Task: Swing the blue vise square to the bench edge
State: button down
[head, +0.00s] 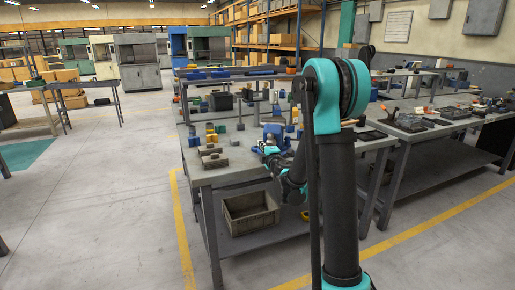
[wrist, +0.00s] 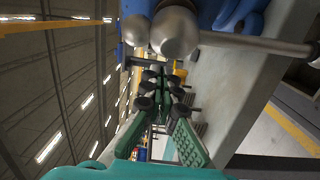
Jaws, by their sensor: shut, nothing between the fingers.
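The blue vise (head: 273,133) sits on the bench (head: 225,176) near its front edge, partly hidden by my arm in the head view. In the wrist view, which is turned sideways, its blue body (wrist: 238,14) fills the top, with a rounded metal screw end (wrist: 175,32) and a metal handle bar (wrist: 255,43). My gripper (wrist: 152,68), with green fingers, is shut and empty. Its fingers lie close beside the screw end; I cannot tell whether they touch it. In the head view its tip is hard to make out near the vise.
Metal blocks (head: 214,157) and small yellow and blue parts (head: 211,134) stand on the bench left of the vise. A grey crate (head: 250,215) is on the lower shelf. A second bench (head: 452,122) with tools stands at right. The floor at left is open.

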jog(key=shift+d, duration=0.6)
jog(key=shift+s+d, duration=0.1)
jog(key=shift+d, duration=0.05)
jog(key=d+n+g+y, duration=0.1)
jog(key=d+n+y, duration=0.2)
jog(key=d, duration=0.8)
jog(key=shift+s+d+g+y, duration=0.15)
jog(key=shift+s+g+y, duration=0.2)
jog(key=shift+y, duration=0.35)
